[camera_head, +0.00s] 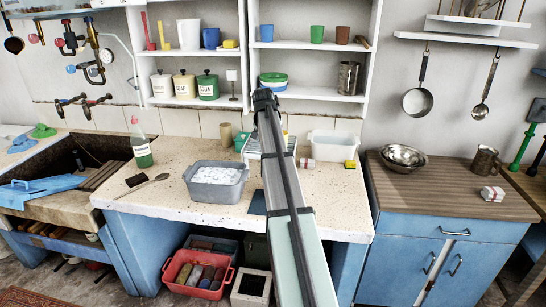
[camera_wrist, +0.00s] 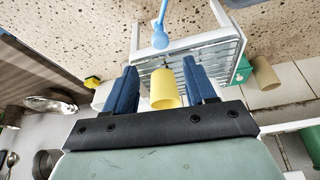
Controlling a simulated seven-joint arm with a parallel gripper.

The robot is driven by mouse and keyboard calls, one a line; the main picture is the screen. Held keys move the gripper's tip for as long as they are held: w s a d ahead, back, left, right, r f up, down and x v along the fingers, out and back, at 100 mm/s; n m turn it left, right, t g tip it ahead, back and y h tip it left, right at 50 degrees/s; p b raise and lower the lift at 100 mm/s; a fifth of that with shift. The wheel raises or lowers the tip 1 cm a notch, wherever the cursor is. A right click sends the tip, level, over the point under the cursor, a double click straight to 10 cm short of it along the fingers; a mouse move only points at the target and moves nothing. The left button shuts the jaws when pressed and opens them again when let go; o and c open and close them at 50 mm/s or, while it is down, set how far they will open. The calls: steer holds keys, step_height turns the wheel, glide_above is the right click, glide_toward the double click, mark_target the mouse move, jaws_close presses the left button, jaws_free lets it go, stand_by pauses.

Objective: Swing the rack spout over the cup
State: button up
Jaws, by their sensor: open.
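The white wire rack (camera_wrist: 205,52) stands on the speckled counter in the wrist view. In the head view the rack (camera_head: 251,150) is mostly hidden behind my arm. A pale blue piece with a rounded end (camera_wrist: 160,34) lies at the rack's edge; I cannot tell whether it is the spout. A yellow cup (camera_wrist: 164,90) shows between the blue fingers of my gripper (camera_wrist: 157,82), with gaps on both sides. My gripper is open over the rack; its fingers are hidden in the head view. I cannot tell how far the cup is from the fingers.
A tan cylinder (camera_head: 226,132) stands left of the rack. A clear bin (camera_head: 332,147) and a yellow sponge (camera_head: 350,164) are to the right.

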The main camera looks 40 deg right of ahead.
steer(key=x, duration=0.9)
steer(key=shift+w+d+f, duration=0.1)
steer(key=shift+d+f, duration=0.05)
steer(key=shift+f, duration=0.15)
steer(key=shift+c, duration=0.3)
steer(key=c, duration=1)
steer(key=shift+o, duration=0.2)
steer(key=shift+n, duration=0.3)
steer(key=shift+d+n+t+y, duration=0.1)
steer(key=shift+n+t+y, duration=0.3)
steer(key=shift+n, duration=0.85)
steer(key=shift+d+n+t+y, duration=0.1)
steer(key=shift+n+t+y, duration=0.25)
steer(key=shift+n, duration=0.9)
